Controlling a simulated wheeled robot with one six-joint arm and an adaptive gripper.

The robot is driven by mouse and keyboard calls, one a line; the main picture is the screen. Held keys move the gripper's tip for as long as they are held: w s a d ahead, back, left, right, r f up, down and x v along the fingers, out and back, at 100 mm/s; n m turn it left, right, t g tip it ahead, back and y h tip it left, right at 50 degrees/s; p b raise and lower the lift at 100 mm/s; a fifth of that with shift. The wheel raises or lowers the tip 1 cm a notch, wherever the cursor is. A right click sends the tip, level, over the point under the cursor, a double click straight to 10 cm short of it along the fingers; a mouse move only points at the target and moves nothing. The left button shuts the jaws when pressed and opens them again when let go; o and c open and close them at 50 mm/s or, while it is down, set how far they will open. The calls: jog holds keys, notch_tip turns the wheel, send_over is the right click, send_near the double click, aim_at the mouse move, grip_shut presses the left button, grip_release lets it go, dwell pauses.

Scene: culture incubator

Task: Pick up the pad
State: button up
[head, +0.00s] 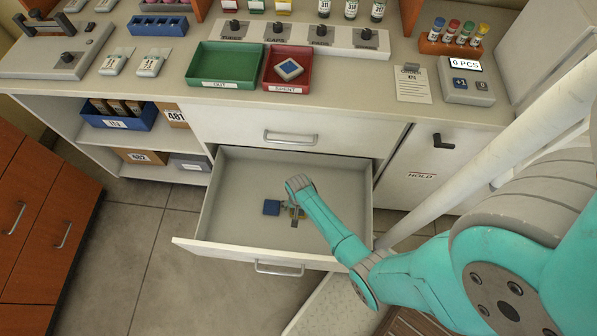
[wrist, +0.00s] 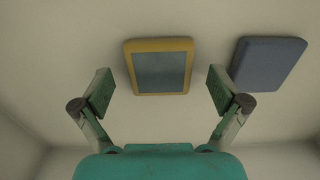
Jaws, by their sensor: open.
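A yellow-rimmed pad with a grey-blue face (wrist: 160,68) lies on the drawer floor, between and a little beyond my fingertips in the wrist view. A plain blue pad (wrist: 268,64) lies to its right there, outside the right finger. In the head view the blue pad (head: 271,207) lies in the open drawer (head: 235,215), just left of my gripper (head: 294,210). My arm mostly hides the yellow-rimmed pad in that view. My gripper (wrist: 159,92) is open and empty, reaching down into the drawer with a finger on each side of the yellow-rimmed pad.
The drawer's walls and front surround my gripper. Above it are a closed drawer (head: 290,136) and a counter with a green tray (head: 225,66) and a red tray (head: 275,84) holding a white-rimmed blue pad (head: 289,69). A HOLD door (head: 420,168) stands to the right.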

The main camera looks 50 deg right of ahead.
jog(key=shift+c, duration=0.3)
jog(key=c, duration=0.9)
notch_tip(320, 180, up, 10)
jog(key=w+a+r+n, duration=0.3)
jog(key=w+a+r, duration=0.1)
jog(key=w, duration=0.1)
jog(key=w+a+r+n, duration=0.4)
jog(key=w+r, duration=0.1)
jog(key=w+a+r+n, duration=0.4)
jog(key=w+a+r, duration=0.1)
jog(key=shift+r, duration=0.2)
